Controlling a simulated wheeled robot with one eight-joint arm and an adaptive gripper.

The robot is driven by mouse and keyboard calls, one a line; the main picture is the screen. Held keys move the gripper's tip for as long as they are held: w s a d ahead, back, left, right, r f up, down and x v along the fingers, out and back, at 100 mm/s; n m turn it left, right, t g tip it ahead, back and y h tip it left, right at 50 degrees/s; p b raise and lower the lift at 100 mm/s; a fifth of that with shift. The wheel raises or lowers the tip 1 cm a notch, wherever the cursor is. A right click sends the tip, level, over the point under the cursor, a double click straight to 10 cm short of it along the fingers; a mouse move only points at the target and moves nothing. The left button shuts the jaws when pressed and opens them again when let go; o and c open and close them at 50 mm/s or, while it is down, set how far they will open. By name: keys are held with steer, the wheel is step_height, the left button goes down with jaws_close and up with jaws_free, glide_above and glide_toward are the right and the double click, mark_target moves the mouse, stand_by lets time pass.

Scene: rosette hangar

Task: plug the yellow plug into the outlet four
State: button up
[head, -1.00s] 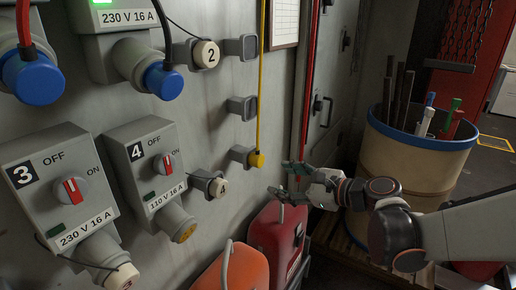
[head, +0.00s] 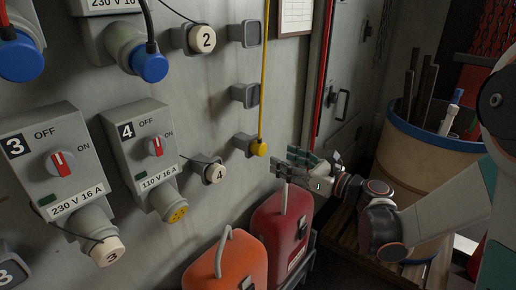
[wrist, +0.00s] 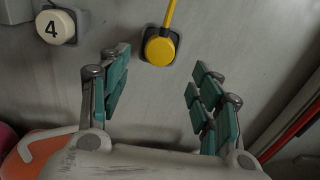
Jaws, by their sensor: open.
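The yellow plug (head: 258,149) sits in a grey wall holder (head: 242,143), with its yellow cable running straight up the wall. It also shows in the wrist view (wrist: 160,48), beyond my fingertips. Outlet four (head: 147,160) is a grey box marked 4 and 110 V 16 A, with a red switch. Its yellow socket face (head: 179,214) is uncovered at the lower end. Its cap marked 4 (head: 214,172) rests on a holder to the right. My gripper (head: 299,165) is open and empty, to the right of the plug and a little below it, apart from it.
Outlet three (head: 58,165) is left of outlet four, its socket capped. Blue plugs (head: 149,65) fill sockets above. Orange (head: 228,265) and red (head: 283,225) canisters stand below the plug. A barrel of rods (head: 420,150) stands at right. Wall between outlet and plug is mostly clear.

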mark_target(263, 151)
steer(key=shift+x, duration=4.4)
jaws_close()
steer(key=shift+d, duration=0.15)
steer(key=shift+b+v, duration=0.5)
steer(key=shift+v, duration=2.4)
